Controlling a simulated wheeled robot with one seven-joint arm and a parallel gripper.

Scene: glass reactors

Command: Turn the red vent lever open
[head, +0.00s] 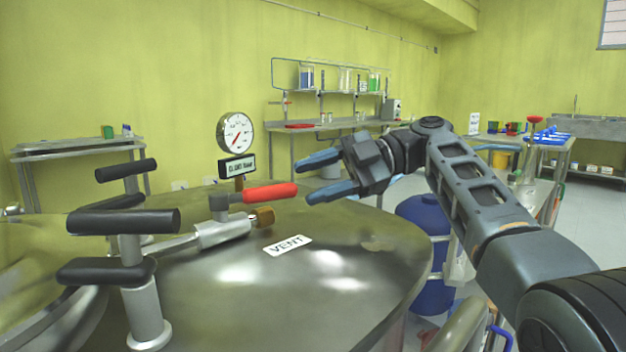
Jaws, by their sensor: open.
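The red vent lever (268,193) is a red handle on a dark valve stem, standing above a silver valve body (222,232) with a brass end. The handle lies nearly level and points right. A white label reading VENT (288,245) lies on the metal lid in front of it. My gripper (312,176) is to the right of the lever and seems slightly higher. Its two blue-tipped fingers are apart, pointing left, with nothing between them. The lower fingertip appears close to the lever's right end in the picture; I cannot tell the distance in depth.
A round gauge (236,132) with a small digital display (237,167) rises behind the valve. Black-handled clamps (125,220) stand on the lid (350,240) at the left. A blue drum (425,245) stands beyond the lid's right edge. The lid's right part is clear.

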